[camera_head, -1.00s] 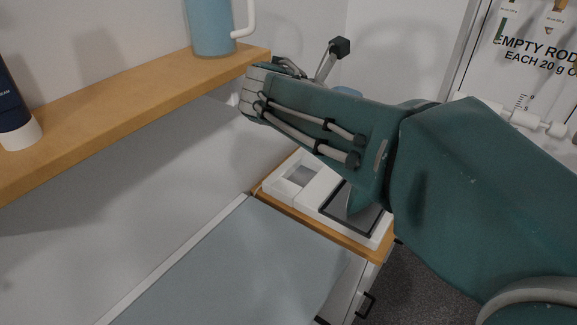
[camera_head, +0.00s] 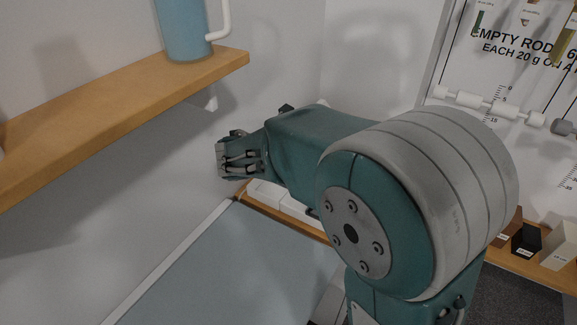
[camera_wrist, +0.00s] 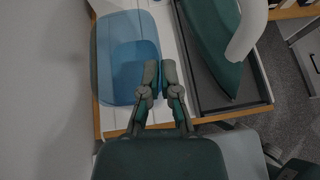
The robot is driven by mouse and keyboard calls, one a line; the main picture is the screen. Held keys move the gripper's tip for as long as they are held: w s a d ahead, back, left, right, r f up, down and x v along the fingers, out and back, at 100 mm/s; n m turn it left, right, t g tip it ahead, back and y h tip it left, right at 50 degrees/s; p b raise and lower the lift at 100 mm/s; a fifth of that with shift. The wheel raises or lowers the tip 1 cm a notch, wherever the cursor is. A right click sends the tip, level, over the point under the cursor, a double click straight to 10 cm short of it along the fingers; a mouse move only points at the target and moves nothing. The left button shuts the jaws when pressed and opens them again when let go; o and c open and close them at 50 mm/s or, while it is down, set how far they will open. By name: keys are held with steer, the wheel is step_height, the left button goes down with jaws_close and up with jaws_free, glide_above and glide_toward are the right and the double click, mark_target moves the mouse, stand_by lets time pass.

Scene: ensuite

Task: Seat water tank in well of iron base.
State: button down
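The water tank (camera_wrist: 112,70) is a translucent blue box in the wrist view, over the left part of the white iron base (camera_wrist: 172,45). My gripper (camera_wrist: 160,66) is at the tank's right edge, its two fingers nearly together with blue between them; it looks shut on the tank. The tank covers the well area, and I cannot tell its height above the base. The teal iron (camera_wrist: 214,45) lies in the base's dark tray, right of the fingers. In the head view my gripper (camera_head: 222,160) is above the base's left end (camera_head: 264,194); my arm hides much of the base.
A wooden shelf (camera_head: 110,103) with a blue jug (camera_head: 185,30) is on the left wall, close to my gripper. The wall is close on the left in the wrist view. The grey-blue board (camera_head: 225,270) in front is clear. Small boxes (camera_head: 527,241) stand at right.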

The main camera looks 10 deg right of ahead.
steer(key=w+f, duration=0.4)
steer(key=f, duration=0.1)
steer(key=shift+w+f, duration=0.35)
steer(key=shift+w, duration=0.05)
step_height(320, 180, down, 3)
steer(key=shift+w+f, duration=0.15)
steer(key=c, duration=0.8)
jaws_free()
